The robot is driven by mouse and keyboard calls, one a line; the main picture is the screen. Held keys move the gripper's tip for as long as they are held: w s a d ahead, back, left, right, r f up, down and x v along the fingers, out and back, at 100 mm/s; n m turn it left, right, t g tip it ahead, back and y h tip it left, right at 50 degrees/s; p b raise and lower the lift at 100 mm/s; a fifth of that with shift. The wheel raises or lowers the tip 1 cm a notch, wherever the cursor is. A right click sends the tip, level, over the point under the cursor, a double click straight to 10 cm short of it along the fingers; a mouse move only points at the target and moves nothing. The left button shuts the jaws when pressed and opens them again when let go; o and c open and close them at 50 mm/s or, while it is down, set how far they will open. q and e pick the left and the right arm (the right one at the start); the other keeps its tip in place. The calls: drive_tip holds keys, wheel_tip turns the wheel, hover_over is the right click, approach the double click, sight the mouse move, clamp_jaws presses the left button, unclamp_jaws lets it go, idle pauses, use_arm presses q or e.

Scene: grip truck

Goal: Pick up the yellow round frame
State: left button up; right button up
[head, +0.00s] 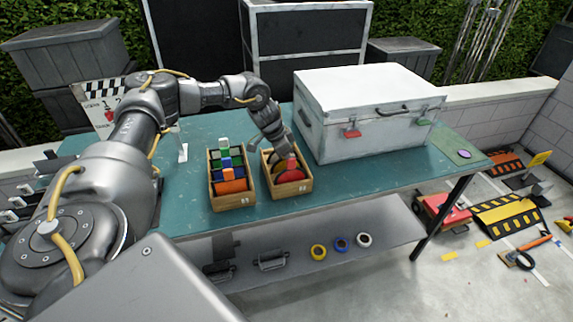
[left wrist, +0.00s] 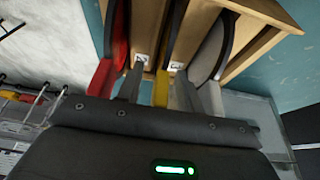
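The yellow round frame shows as a narrow yellow tab (left wrist: 161,88) in the left wrist view; the rest of it is largely hidden. It stands in the right-hand wooden box (head: 292,192), between a red round frame (head: 291,175) and a white round frame (left wrist: 210,50). My left gripper (head: 277,146) reaches down into this box from behind. In the left wrist view its two grey fingers (left wrist: 157,86) are apart, one on each side of the yellow tab. A gap shows between the left finger and the tab. My right gripper is not in view.
A second wooden box (head: 233,202) with coloured rolls stands close on the left. A large white case (head: 365,130) stands close behind on the right. The teal table (head: 370,182) is clear toward its right front. Tape rolls (head: 341,243) lie on the lower shelf.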

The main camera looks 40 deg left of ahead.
use_arm(q)
clamp_jaws()
drive_tip(key=shift+r, duration=0.1)
